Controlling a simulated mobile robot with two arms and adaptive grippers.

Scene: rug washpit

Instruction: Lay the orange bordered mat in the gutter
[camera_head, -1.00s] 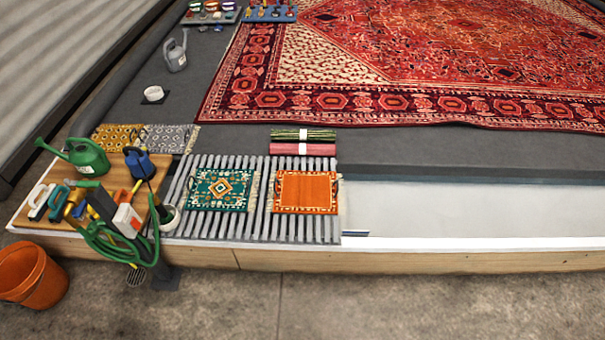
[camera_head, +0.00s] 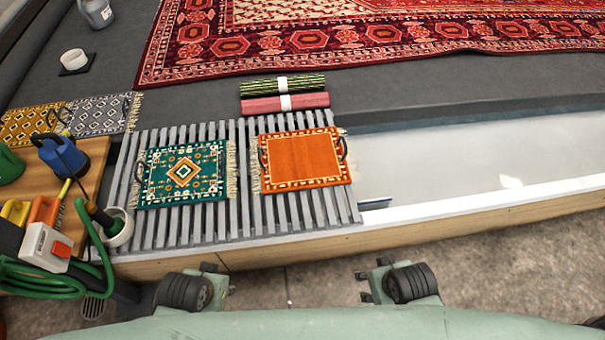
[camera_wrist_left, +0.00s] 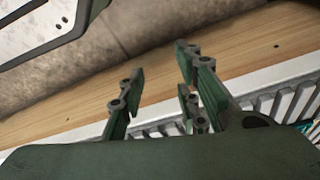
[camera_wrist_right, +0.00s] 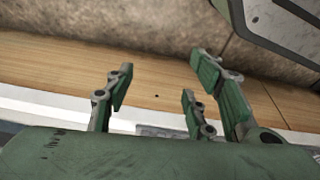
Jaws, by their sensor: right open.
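The orange bordered mat (camera_head: 302,160) lies flat on the slatted grate (camera_head: 245,200). It has a cream patterned border, fringed ends and a dark loop handle at each side. The gutter (camera_head: 450,160) is the pale, open channel right of the grate; I see nothing lying on its floor. My right gripper (camera_head: 364,286) is open and empty at the front, below the wooden edge and apart from the mat. It also shows in the right wrist view (camera_wrist_right: 160,90). My left gripper (camera_wrist_left: 152,88) is open and empty in front of the wooden edge in the left wrist view.
A teal patterned mat (camera_head: 183,172) lies left of the orange one. Rolled pink (camera_head: 285,104) and green striped (camera_head: 276,87) mats lie behind. A wooden board (camera_head: 70,200) with tools stands left. A white rim over a wooden edge (camera_head: 480,221) borders the front.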

